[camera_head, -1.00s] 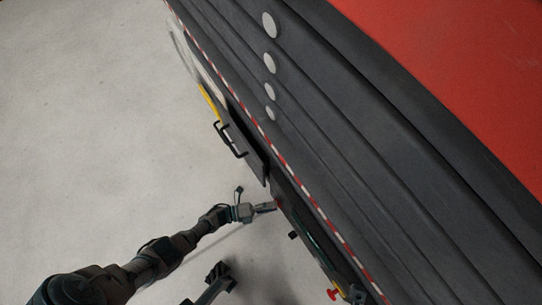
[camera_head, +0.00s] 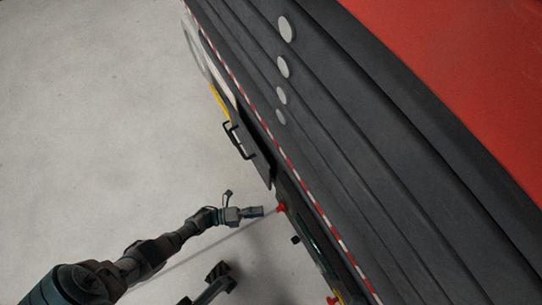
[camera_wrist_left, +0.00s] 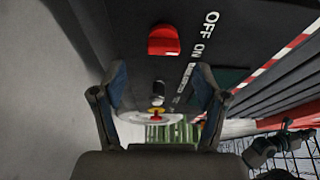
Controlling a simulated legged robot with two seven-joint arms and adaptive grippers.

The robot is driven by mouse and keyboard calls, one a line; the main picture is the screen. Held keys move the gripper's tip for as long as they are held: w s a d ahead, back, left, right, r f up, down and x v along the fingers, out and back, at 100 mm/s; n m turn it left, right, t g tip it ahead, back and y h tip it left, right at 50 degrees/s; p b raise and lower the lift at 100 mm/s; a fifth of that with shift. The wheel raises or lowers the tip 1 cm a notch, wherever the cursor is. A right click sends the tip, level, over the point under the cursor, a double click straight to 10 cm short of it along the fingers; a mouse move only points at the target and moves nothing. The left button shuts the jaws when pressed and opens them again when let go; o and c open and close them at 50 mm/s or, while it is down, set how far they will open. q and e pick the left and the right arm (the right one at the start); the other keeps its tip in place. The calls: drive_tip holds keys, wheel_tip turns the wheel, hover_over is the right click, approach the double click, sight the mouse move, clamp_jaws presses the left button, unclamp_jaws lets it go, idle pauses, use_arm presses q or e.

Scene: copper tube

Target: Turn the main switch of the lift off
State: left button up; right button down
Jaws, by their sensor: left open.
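The red main switch (camera_head: 281,207) sits on the dark side panel of the lift. In the left wrist view the red switch (camera_wrist_left: 163,40) is large, beside white OFF and ON lettering (camera_wrist_left: 205,35); I cannot tell surely which mark it is set to. My left gripper (camera_head: 257,211) is just left of the switch in the head view, with a small gap. In the left wrist view the two fingers of the gripper (camera_wrist_left: 161,85) are spread with nothing between them; the switch lies beyond the tips.
A black knob (camera_head: 295,239) and a red button (camera_head: 332,299) sit further along the panel. A flap with a black handle (camera_head: 238,140) sticks out above the switch in the head view. Grey floor (camera_head: 90,110) is clear to the left.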

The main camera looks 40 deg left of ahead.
use_arm(q)
drive_tip(key=v, duration=0.5)
drive_tip(key=shift+s+a+f, duration=0.1)
drive_tip(key=shift+s+a, duration=0.1)
drive_tip(key=shift+a, duration=0.1)
